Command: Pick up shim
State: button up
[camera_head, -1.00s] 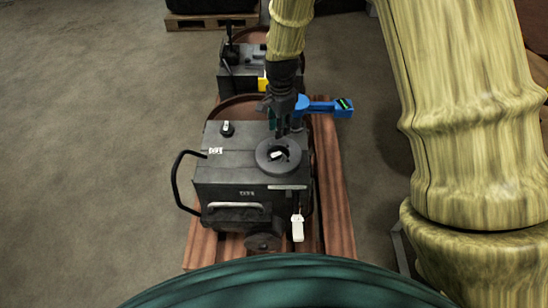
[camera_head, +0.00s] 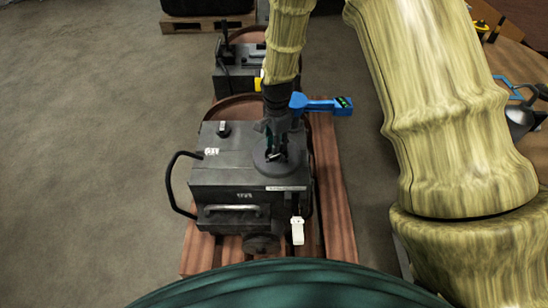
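My gripper (camera_head: 274,156) points down over the round dark grey ring (camera_head: 264,165) on top of the dark machine box (camera_head: 225,171). Its fingers reach into the middle of the ring and hide most of its opening. A small pale piece there, which may be the shim, is now covered by the fingers. I cannot tell whether the fingers touch it or whether they are open or shut.
A blue tool with a small green display (camera_head: 322,104) sticks out just right of my gripper. A white tag (camera_head: 297,230) hangs at the box's front right. A black bar handle (camera_head: 172,185) projects left. The box stands on a reddish wooden pallet (camera_head: 340,200). Another machine (camera_head: 236,75) stands behind.

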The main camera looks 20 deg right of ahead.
aim_at(274, 157)
jog(key=shift+f, duration=2.45)
grip_shut()
